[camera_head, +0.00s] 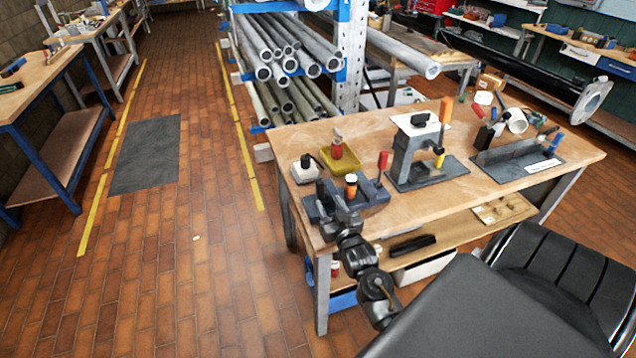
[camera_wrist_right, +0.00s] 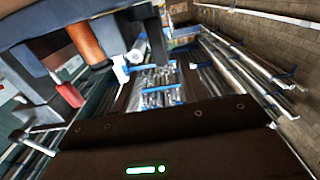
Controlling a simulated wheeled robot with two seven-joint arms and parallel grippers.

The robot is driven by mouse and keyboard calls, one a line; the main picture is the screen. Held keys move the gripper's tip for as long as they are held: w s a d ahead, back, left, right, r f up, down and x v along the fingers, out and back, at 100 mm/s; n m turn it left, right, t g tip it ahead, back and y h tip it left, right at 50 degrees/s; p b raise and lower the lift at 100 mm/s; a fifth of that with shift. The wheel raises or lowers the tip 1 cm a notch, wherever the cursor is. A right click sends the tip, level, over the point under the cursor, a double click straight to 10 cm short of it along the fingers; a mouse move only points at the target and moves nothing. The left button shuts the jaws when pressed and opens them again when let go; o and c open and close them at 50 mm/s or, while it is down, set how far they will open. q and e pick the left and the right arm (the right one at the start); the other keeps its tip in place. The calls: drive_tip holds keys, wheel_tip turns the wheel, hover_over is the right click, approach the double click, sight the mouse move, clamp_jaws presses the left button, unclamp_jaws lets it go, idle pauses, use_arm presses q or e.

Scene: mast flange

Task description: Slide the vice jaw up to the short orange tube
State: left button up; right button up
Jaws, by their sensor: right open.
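The grey vice (camera_head: 374,194) lies on the front left of the wooden table in the head view. The short orange tube (camera_head: 351,191) stands upright in it, with a pale top. A red handle (camera_head: 383,160) rises at the vice's right end. In the right wrist view the orange tube (camera_wrist_right: 86,42) and red handle (camera_wrist_right: 69,93) show beside grey vice parts. My right gripper (camera_head: 334,199) is open at the vice's front left side, close to the tube. It partly hides the vice, so I cannot tell whether the jaw touches the tube. My left gripper is out of view.
A yellow tray (camera_head: 341,167) with a red-and-white bottle and a white box (camera_head: 305,174) with a black knob stand behind the vice. A grey press-like fixture (camera_head: 414,160) stands to its right. A black angled fixture (camera_head: 517,161) is farther right. The table's front edge is near my arm.

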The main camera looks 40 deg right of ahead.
sight(318, 182)
drive_tip(key=p+x, duration=0.2)
drive_tip(key=x, duration=0.8)
drive_tip(key=shift+w+d+p, duration=0.15)
drive_tip(key=shift+w+p, duration=0.05)
drive_tip(key=shift+p, duration=0.1)
drive_tip(key=c, duration=0.9)
